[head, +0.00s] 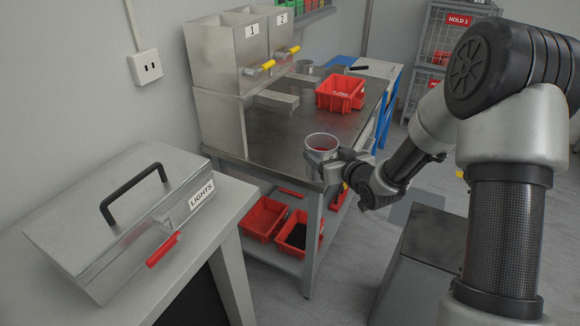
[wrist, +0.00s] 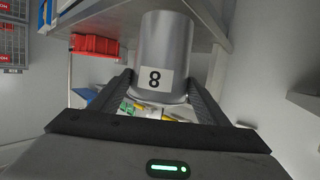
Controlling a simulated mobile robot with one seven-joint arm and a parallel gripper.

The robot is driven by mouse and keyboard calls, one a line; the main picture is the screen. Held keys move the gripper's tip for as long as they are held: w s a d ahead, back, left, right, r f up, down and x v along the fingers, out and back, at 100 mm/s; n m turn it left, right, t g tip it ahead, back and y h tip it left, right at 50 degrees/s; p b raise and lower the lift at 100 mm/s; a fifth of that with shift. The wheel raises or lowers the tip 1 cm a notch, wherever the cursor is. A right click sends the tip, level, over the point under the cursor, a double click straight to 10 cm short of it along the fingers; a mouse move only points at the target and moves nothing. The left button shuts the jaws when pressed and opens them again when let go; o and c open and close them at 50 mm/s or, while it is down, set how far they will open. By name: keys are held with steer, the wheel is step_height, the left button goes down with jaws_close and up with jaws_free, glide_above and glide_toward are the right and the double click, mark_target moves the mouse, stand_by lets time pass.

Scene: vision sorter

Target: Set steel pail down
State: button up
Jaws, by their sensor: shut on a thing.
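The steel pail (head: 320,157) is a grey metal cylinder, upright, at the front right corner of the steel worktable (head: 285,139). Something red shows inside its mouth. My gripper (head: 337,168) is shut on the pail from the right. The wrist view looks upside down; there the pail (wrist: 165,45) carries a white label with an 8, and one finger lies on each side of it. I cannot tell whether the pail's base touches the tabletop.
A red bin (head: 341,95) stands farther back on the worktable. Steel hoppers marked 1 and 2 (head: 230,45) stand at its left. Red trays (head: 264,217) lie on the lower shelf. A steel box labelled LIGHTS (head: 90,235) is at the near left. The tabletop's middle is clear.

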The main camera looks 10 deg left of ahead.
steer(key=shift+s+d+n+g+y+b, duration=0.1)
steer(key=shift+s+n+g+y+b, duration=0.25)
steer(key=shift+n+y, duration=0.3)
steer(key=shift+w+r+y, duration=0.1)
steer(key=shift+y, duration=0.15)
steer(key=r+b+x, duration=0.1)
steer(key=x, duration=1.7)
steer(key=shift+a+r+b, duration=0.2)
steer(key=shift+a+b, duration=0.2)
steer(key=shift+a, duration=0.05)
steer(key=shift+f, duration=0.1)
steer(key=o, duration=1.2)
